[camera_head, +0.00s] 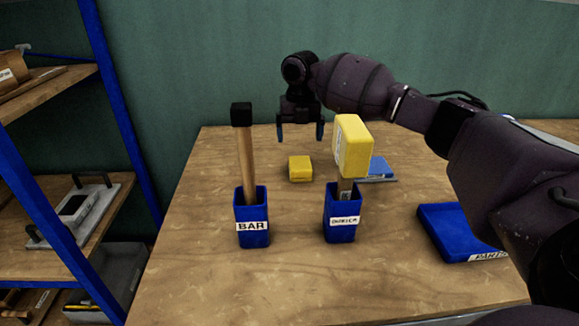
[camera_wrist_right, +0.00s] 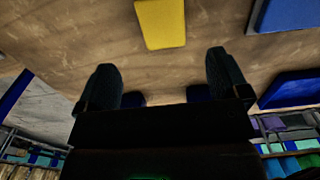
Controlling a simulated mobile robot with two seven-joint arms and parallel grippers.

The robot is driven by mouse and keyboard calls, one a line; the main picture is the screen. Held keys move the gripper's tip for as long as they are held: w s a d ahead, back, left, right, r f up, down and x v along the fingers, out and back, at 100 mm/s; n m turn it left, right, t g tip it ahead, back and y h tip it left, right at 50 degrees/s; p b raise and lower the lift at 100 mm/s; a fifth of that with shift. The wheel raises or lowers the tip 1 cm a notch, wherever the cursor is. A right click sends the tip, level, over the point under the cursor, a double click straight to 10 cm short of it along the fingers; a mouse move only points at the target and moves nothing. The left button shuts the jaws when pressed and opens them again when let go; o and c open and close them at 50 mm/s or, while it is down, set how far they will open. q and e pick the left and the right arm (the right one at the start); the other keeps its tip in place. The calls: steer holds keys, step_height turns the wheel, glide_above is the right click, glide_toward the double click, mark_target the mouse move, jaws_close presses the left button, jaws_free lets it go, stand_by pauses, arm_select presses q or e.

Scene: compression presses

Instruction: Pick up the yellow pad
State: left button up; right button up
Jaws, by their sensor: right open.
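The small yellow pad (camera_head: 300,168) lies on the wooden table, behind and between the two blue holders. A yellow block that looks like this pad shows at the top of the right wrist view (camera_wrist_right: 161,22), beyond the fingers. My right gripper (camera_head: 300,132) points down above and slightly behind the pad. Its two dark fingers are apart with nothing between them, and they show as dark shapes in the right wrist view (camera_wrist_right: 163,75). My left gripper is out of view.
A blue BAR holder (camera_head: 251,216) holds a black-topped wooden stick. A second labelled blue holder (camera_head: 341,216) holds a tool with a large yellow head (camera_head: 353,147). A blue tray (camera_head: 457,232) lies at right, a flat blue item (camera_head: 381,167) behind. The front table is clear.

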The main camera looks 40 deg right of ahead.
mark_target(301, 162)
steer(key=shift+s+f, duration=0.15)
steer(key=shift+f, duration=0.2)
step_height(301, 162, down, 4)
steer(key=shift+r+b, duration=0.1)
steer(key=shift+b, duration=0.3)
steer(key=shift+f, duration=0.7)
steer(key=f, duration=0.1)
steer(key=f+b, duration=0.1)
steer(key=f, duration=0.1)
steer(key=shift+d+f, duration=0.2)
steer(key=shift+f, duration=0.6)
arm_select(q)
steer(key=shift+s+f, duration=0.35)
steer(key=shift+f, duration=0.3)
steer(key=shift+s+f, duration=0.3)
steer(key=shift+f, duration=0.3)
arm_select(e)
steer(key=shift+r, duration=0.1)
